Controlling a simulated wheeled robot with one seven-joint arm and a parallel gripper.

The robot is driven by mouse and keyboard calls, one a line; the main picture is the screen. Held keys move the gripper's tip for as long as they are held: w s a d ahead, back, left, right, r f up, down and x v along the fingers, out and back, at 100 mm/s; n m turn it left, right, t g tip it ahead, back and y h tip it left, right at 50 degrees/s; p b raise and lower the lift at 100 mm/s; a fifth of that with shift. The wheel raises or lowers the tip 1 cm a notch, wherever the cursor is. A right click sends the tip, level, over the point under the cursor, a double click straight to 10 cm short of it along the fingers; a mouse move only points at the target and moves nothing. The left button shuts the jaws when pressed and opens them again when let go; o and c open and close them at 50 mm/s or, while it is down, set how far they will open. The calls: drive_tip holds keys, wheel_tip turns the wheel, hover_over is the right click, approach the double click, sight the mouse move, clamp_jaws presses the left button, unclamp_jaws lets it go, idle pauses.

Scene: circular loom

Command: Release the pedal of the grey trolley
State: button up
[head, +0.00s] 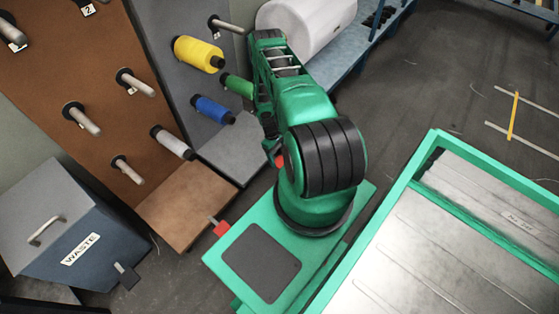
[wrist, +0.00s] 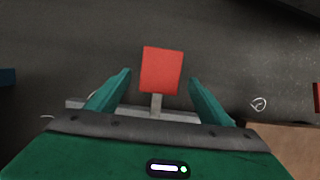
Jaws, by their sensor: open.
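The grey trolley (head: 240,145) is a grey upright board with pegs and a flat grey base, left of my arm in the head view. Its red pedal (head: 280,160) shows as a small patch beside my arm at the base's edge. In the wrist view the red pedal (wrist: 162,68) is a flat plate on a short grey stem. My gripper (wrist: 159,78) is open, with one finger on each side of the pedal and visible gaps between. I cannot tell the height between fingers and pedal, or whether the pedal is pressed. My arm hides the gripper in the head view.
A brown trolley (head: 185,208) with its own red pedal (head: 221,228) stands left of the grey one. A blue-grey waste bin (head: 70,225) is further left. Yellow (head: 198,53), green (head: 237,87) and blue (head: 213,109) spools sit on the grey trolley. A white roll (head: 310,25) lies behind.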

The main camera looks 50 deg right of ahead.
sight(275, 159)
drive_tip(key=v, duration=0.8)
idle(0.4)
